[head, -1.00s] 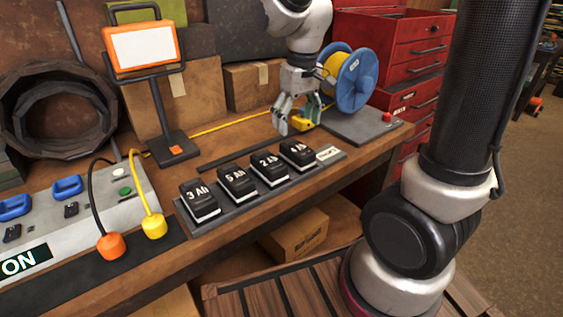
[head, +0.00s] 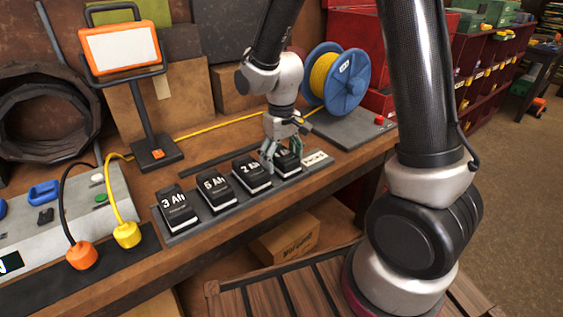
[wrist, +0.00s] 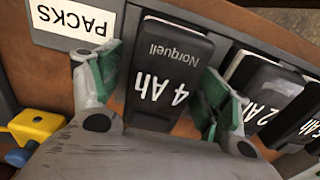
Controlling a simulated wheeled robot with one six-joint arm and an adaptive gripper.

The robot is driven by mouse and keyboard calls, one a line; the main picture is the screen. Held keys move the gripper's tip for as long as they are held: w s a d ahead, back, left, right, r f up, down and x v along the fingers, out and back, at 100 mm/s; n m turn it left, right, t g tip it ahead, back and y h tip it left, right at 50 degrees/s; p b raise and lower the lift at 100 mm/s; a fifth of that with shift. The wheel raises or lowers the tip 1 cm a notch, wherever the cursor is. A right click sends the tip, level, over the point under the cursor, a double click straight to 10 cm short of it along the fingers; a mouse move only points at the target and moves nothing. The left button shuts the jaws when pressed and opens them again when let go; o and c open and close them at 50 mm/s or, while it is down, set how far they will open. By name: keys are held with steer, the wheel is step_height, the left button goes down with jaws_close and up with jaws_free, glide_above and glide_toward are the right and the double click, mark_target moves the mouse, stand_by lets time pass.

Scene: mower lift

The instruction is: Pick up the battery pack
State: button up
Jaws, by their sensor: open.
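Several black battery packs stand in a row on a grey tray (head: 183,236) on the bench. They are marked 3 Ah (head: 176,208), 5 Ah (head: 214,190), 2 Ah (head: 251,175) and, at the right end, 4 Ah (head: 289,163). My gripper (head: 277,164) is low over the 4 Ah pack and partly hides it. In the wrist view, the 4 Ah pack (wrist: 165,70) lies between the two open fingers, with green pads on either side. The right finger is between it and the 2 Ah pack (wrist: 264,95). I cannot tell whether the pads touch.
A PACKS label (wrist: 75,18) is at the tray's end. A blue reel (head: 347,85) with yellow cable stands behind on a grey plate. A work lamp (head: 122,50) and a grey switch box (head: 78,215) with plugs are to the left. A yellow-and-blue object (wrist: 32,128) is close to my gripper.

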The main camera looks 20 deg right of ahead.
steer(key=c, duration=1.5)
